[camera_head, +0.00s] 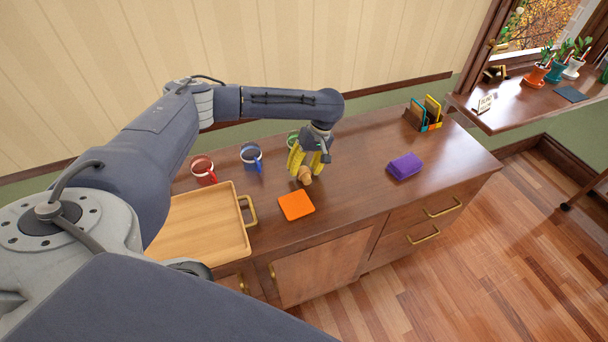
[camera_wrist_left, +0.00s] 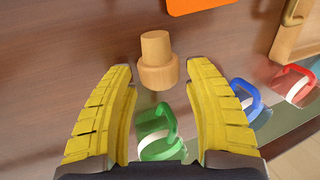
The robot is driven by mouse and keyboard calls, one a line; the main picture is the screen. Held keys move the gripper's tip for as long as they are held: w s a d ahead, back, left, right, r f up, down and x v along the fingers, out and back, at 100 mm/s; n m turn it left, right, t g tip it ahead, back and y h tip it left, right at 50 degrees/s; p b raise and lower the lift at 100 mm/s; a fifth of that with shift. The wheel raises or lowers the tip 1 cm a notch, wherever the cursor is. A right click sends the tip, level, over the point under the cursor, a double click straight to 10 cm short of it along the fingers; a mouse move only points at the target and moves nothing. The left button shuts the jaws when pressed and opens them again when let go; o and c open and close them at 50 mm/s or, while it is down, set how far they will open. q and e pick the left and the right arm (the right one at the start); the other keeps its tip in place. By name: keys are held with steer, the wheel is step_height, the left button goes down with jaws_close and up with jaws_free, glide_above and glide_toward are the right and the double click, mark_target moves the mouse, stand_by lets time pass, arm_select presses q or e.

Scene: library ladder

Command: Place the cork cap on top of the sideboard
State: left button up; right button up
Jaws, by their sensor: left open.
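The cork cap (camera_wrist_left: 156,60) is a light tan stepped cylinder. In the left wrist view it stands on the sideboard just beyond my left gripper's fingertips, in line with the gap between them. In the head view the cork cap (camera_head: 305,176) shows beside the yellow fingers. My left gripper (camera_head: 299,165) is open and empty over the sideboard; its two fingers also show in the left wrist view (camera_wrist_left: 160,82). The sideboard (camera_head: 345,200) is dark brown wood with brass handles. My right gripper is not seen.
An orange square (camera_head: 296,206) lies near the cork cap. A wooden tray (camera_head: 240,188) is left. A purple block (camera_head: 405,166) and an organizer (camera_head: 412,120) are right. Between orange square and purple block is clear.

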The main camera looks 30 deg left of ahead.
mark_target(303, 167)
arm_select(q)
steer(key=shift+s+a+f, duration=0.1)
steer(key=shift+s+f, duration=0.05)
steer(key=shift+f, duration=0.35)
steer(key=shift+c, duration=0.5)
steer(key=c, duration=0.6)
steer(key=shift+c, duration=0.3)
step_height(303, 167, up, 20)
steer(key=s+d+r+m+t+y, duration=0.1)
steer(key=s+d+m, duration=0.2)
steer(key=d+m, duration=0.3)
steer(key=s+d+m+t, duration=0.2)
steer(key=s+d+m, duration=0.25)
steer(key=d, duration=0.45)
steer(key=s+f, duration=0.3)
steer(key=f, duration=0.2)
steer(key=shift+s+a, duration=0.15)
steer(key=shift+s, duration=0.1)
